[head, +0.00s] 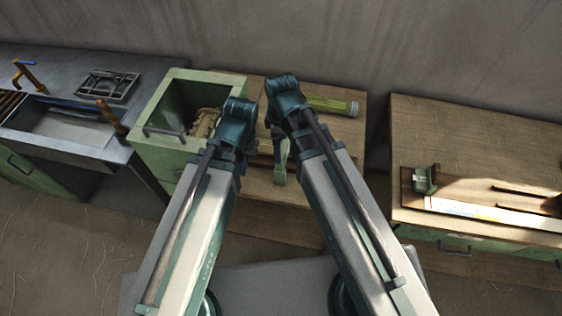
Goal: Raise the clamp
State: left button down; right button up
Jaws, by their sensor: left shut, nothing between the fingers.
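A light green upright piece (281,158) stands at the middle wooden table, between my two forearms. It could be the clamp, but I cannot tell for sure, and its upper part is partly hidden by my right arm. My left gripper (240,108) is at the end of the left arm, between the green box and that green piece. It is shut and empty. My right arm ends above the middle table, and its gripper fingers do not show.
An open green box (156,150) holds a tan bundle (205,122). A green-yellow bundle (333,106) lies on the middle table (300,190). A grey sink bench (60,133) is at left. A wooden bench (470,140) at right carries a small green block (426,180).

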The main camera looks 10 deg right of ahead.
aim_at(285, 145)
notch_tip(285, 145, down, 7)
jog(key=b, duration=0.5)
jog(key=shift+b, duration=0.4)
jog(key=shift+r, duration=0.1)
grip_shut()
